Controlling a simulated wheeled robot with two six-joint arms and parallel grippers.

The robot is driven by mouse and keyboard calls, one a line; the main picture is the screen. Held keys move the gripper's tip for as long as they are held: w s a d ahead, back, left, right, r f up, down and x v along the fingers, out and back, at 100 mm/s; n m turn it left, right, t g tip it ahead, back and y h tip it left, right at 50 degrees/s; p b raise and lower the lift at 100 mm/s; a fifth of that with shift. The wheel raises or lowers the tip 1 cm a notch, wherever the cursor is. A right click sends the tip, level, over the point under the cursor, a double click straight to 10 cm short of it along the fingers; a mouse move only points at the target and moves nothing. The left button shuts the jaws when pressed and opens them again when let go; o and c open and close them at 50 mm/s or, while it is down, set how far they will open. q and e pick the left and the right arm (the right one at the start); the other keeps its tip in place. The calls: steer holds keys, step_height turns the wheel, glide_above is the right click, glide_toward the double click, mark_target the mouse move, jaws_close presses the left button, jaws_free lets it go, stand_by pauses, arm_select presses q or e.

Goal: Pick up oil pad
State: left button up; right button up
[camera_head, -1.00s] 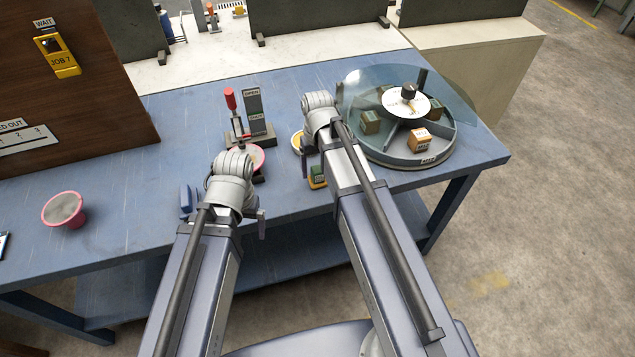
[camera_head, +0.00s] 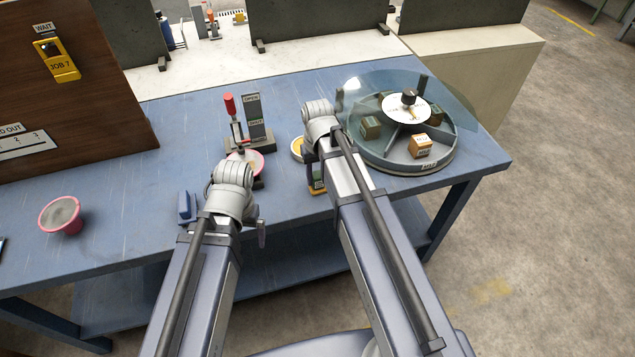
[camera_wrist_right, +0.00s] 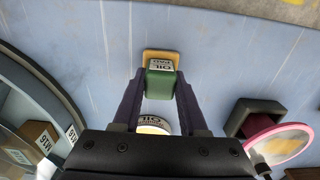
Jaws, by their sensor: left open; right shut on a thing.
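The oil pad (camera_wrist_right: 161,80) is a small green block with a white "OIL PAD" label and a tan base. My right gripper (camera_wrist_right: 160,88) is shut on it, one dark finger on each side. In the head view the oil pad (camera_head: 317,180) shows near the table's front edge, partly hidden by my right arm. I cannot tell whether it still touches the table. My left gripper (camera_head: 224,215) is open near the front edge, left of the pad, its fingers partly hidden by its wrist.
A round yellow-topped tin (camera_head: 297,147) stands just behind the pad. A glass-covered carousel (camera_head: 430,165) with small boxes is at right. A red-handled clamp (camera_head: 236,120) and a pink-rimmed dish (camera_head: 257,160) stand behind my left gripper. A pink cup (camera_head: 62,216) is at left.

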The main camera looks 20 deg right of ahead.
mark_target(317, 174)
jaws_close()
step_height(317, 174, up, 10)
steer(key=p, duration=1)
steer(key=o, duration=0.6)
jaws_free()
jaws_close()
